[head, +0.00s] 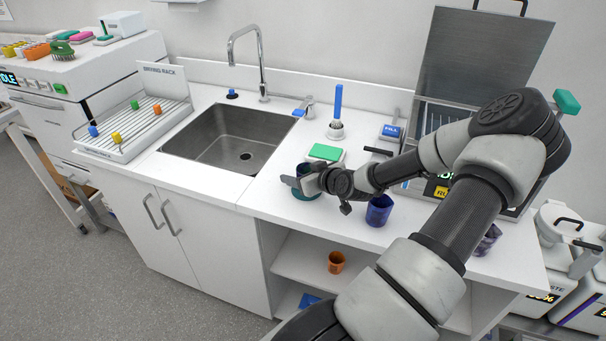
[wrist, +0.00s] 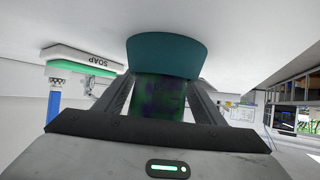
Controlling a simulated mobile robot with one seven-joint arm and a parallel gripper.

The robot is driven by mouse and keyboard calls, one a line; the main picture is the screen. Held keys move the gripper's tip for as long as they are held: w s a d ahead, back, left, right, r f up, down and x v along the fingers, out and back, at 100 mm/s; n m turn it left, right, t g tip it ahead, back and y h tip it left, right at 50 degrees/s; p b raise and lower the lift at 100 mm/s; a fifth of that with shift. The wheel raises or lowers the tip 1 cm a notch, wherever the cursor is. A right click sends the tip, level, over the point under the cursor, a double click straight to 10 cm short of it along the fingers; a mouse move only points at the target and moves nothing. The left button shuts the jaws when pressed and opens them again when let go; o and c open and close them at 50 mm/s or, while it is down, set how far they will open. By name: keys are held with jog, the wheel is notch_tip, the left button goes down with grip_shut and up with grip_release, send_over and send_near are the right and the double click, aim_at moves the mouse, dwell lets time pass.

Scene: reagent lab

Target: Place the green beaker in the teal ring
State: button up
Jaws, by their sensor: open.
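In the wrist view, where the counter appears at the top, the green beaker (wrist: 158,98) has dark purple patches. It lies between the two fingers of my gripper (wrist: 160,105), which is open. The wider teal ring (wrist: 167,52) is against the counter at the beaker's far end, and the beaker appears to stand in it, though the contact is hidden. In the head view, the teal ring (head: 308,194) is on the counter right of the sink, partly covered by my gripper (head: 303,181). The green beaker is largely hidden there.
A purple-blue beaker (head: 379,211) stands just right on the counter. The sink (head: 230,138) is left, with a drying rack (head: 135,125) beyond. An orange beaker (head: 336,262) is on the shelf below.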

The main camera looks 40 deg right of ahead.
jog(key=v, duration=0.3)
jog(key=p+v, duration=0.1)
jog(key=v, duration=0.7)
jog(key=shift+r+p, duration=0.35)
jog(key=shift+s+a+r, duration=0.1)
jog(key=shift+s+r, duration=0.05)
jog(key=shift+s, duration=0.3)
